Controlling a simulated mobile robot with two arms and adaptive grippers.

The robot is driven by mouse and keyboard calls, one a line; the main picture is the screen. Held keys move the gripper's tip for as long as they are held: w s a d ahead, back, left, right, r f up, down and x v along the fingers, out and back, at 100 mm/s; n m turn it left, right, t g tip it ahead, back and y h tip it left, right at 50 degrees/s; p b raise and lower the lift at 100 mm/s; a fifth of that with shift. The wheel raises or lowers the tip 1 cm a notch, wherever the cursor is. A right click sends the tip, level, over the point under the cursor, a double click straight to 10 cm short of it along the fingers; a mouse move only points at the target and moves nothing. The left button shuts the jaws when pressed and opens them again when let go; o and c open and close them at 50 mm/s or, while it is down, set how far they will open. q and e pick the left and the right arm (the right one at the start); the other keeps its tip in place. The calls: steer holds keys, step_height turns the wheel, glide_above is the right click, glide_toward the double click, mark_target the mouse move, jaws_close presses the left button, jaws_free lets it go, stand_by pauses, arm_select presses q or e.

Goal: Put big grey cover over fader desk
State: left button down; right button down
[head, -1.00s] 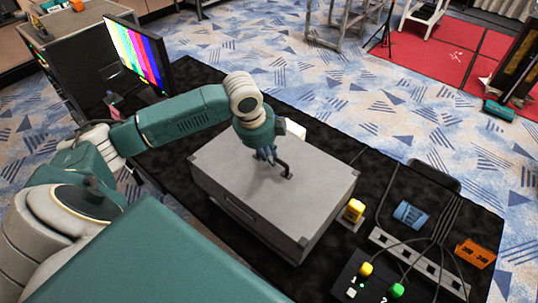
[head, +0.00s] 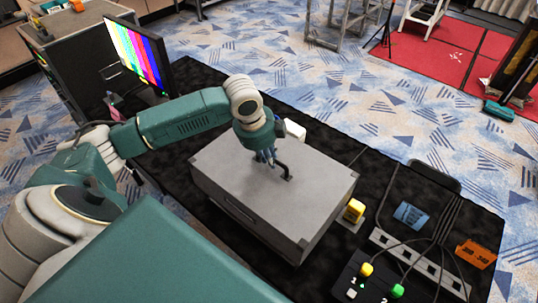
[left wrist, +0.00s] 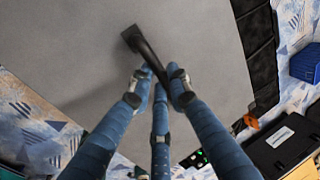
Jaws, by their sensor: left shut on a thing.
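The big grey cover (head: 245,200) is a box with a black handle (head: 286,171) on top, on the black-clothed table. It also fills much of the left wrist view (left wrist: 70,60). My left gripper (head: 272,162) is above the cover's top, with its blue fingers shut on the black handle, which shows between them in the left wrist view (left wrist: 152,58). The fader desk is not visible; whether it lies under the cover, I cannot tell. My right gripper is not in view.
A yellow block (head: 354,210) stands close to the cover's right corner. A black button box (head: 368,283), a grey power strip (head: 420,266), a blue item (head: 410,215) and an orange counter (head: 476,254) lie to the right. A color-bar monitor (head: 140,55) stands at the back left.

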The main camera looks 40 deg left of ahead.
mark_target(269, 168)
arm_select(q)
steer(key=shift+s+b+x, duration=0.2)
steer(key=shift+x, duration=0.6)
steer(key=shift+s+b+x, duration=0.15)
steer(key=shift+b+x, duration=0.05)
steer(key=shift+x, duration=0.6)
steer(key=shift+s+b+x, duration=0.2)
steer(key=shift+x, duration=0.6)
steer(key=shift+a+f, duration=0.1)
steer(key=shift+f, duration=0.25)
steer(key=shift+f+b, duration=0.6)
steer(key=shift+f, duration=1.4)
step_height(269, 168, down, 3)
steer(key=shift+r+b, duration=0.15)
steer(key=shift+b, duration=0.55)
steer(key=shift+f, duration=0.2)
